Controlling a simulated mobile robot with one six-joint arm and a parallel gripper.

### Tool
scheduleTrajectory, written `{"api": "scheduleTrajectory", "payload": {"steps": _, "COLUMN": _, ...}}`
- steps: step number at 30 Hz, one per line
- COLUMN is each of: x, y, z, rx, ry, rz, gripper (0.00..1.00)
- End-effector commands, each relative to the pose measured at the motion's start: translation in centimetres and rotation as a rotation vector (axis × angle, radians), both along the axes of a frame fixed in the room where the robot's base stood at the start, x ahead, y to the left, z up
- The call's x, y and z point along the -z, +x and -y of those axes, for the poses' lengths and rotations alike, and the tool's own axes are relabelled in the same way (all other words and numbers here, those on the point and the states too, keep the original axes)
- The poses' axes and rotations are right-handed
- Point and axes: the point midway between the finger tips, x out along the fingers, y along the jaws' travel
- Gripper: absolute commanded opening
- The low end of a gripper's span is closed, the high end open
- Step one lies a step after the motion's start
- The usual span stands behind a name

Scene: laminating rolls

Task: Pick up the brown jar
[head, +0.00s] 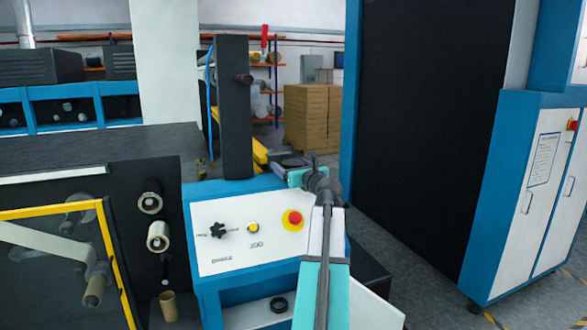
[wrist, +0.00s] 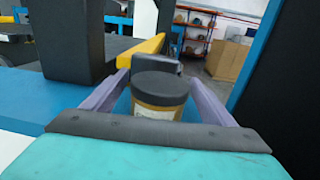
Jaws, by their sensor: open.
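The brown jar (wrist: 158,108) stands upright in the wrist view, with a wide dark lid and a pale label low on its front. My gripper (wrist: 157,76) is open, with one purple finger on each side of the jar. I cannot tell whether either finger touches it. The jar's lower part is hidden behind the gripper's dark front edge. In the head view my gripper (head: 282,163) is at the far end of the blue machine ledge, where the jar's body is hard to make out.
A dark upright post (head: 235,105) rises just left of my gripper, with a yellow bar (head: 260,152) beside it. A control panel (head: 245,233) with a red button is nearer. Cardboard boxes (head: 312,117) stand behind, and a large black panel (head: 432,130) is to the right.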

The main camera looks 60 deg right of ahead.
Motion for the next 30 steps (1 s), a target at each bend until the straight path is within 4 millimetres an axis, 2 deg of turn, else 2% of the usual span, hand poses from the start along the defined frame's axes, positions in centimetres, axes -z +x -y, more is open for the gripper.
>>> {"api": "scheduleTrajectory", "payload": {"steps": 7, "x": -0.1, "y": 1.6, "z": 1.1, "rx": 0.000, "ry": -0.001, "rz": -0.001, "gripper": 0.78}}
{"api": "scheduleTrajectory", "payload": {"steps": 25, "x": 0.0, "y": 1.8, "z": 1.0, "rx": -0.001, "ry": -0.001, "rz": -0.001, "gripper": 0.78}}
{"api": "scheduleTrajectory", "payload": {"steps": 30, "x": 0.0, "y": 1.8, "z": 1.0, "rx": -0.001, "ry": -0.001, "rz": -0.001, "gripper": 0.50}}
